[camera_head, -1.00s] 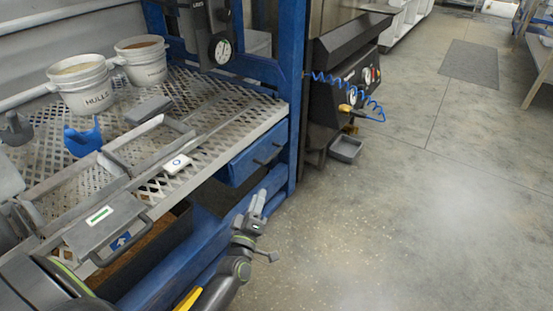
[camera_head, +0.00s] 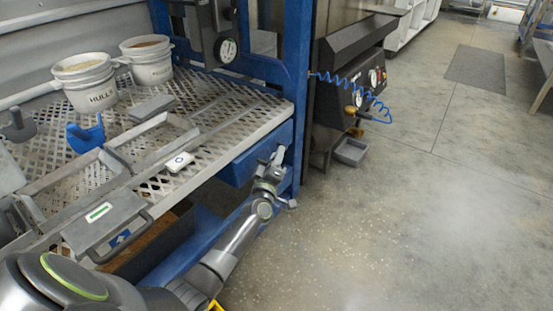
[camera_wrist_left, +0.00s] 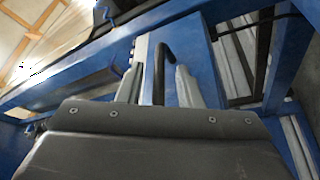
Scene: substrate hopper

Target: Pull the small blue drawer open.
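The small blue drawer (camera_head: 240,168) sits under the right edge of the perforated shelf and looks closed. My left gripper (camera_head: 278,157) is at the drawer's front and hides part of it in the head view. In the left wrist view, the black bar handle (camera_wrist_left: 160,70) runs up between the two grey fingers of my left gripper (camera_wrist_left: 158,87). There is a gap on each side of the handle, so the gripper is open around it. The blue drawer front (camera_wrist_left: 193,45) is just beyond the fingers. My right gripper is not in view.
The perforated shelf (camera_head: 235,125) is above the drawer, with a blue post (camera_head: 297,95) close to its right. A dark machine (camera_head: 345,80) with a coiled blue hose and a grey tray (camera_head: 350,152) stand farther right. The floor (camera_head: 400,220) in front is clear.

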